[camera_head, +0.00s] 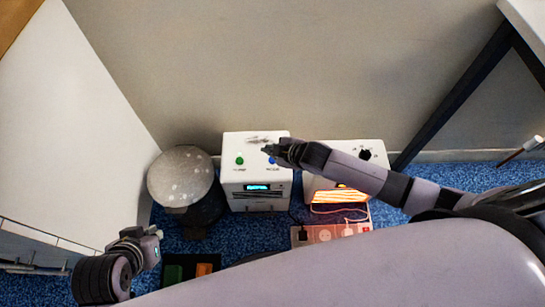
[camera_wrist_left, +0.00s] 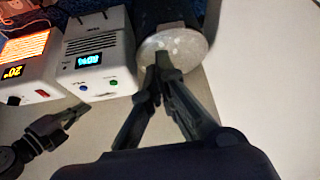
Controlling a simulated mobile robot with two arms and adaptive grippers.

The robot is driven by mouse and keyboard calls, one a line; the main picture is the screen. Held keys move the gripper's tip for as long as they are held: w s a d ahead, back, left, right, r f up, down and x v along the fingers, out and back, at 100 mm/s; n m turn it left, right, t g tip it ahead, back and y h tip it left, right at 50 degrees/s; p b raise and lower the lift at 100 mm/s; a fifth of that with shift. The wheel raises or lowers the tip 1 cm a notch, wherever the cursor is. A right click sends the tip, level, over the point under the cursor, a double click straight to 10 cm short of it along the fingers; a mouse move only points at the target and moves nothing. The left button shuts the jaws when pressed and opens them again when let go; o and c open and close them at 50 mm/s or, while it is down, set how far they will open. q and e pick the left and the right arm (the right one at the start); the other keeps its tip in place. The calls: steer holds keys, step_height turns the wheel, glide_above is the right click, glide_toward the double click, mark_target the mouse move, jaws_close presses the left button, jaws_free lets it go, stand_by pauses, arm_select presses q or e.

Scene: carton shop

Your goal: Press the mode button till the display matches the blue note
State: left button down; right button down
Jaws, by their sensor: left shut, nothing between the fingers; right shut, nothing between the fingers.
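A white box device (camera_head: 256,190) stands on the blue carpet by the wall. It has a lit cyan display (camera_head: 258,187), a green button (camera_head: 239,161) and a blue button (camera_head: 272,161); their labels are too small to read surely. My right gripper (camera_head: 266,150) is shut and empty, its tip just above the blue button in the picture; contact cannot be told. The left wrist view shows the device inverted, with its display (camera_wrist_left: 89,60) and blue button (camera_wrist_left: 83,88). My left gripper (camera_wrist_left: 163,62) is shut and empty, left of the device in the head view (camera_head: 155,237). I see no blue note.
A white heater (camera_head: 373,153) with an orange glow stands right of the device. A power strip (camera_head: 325,235) with a cord lies in front of it. A dark round bin with a speckled grey top (camera_head: 181,176) stands left. A white panel (camera_head: 75,120) bounds the left side.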

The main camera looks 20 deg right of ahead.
steer(key=shift+r+p, duration=0.7)
arm_select(q)
steer(key=s+g, duration=0.1)
steer(key=s, duration=0.1)
steer(key=s+a+g, duration=0.1)
steer(key=s, duration=0.1)
steer(key=shift+a+y, duration=0.1)
steer(key=shift+y, duration=0.2)
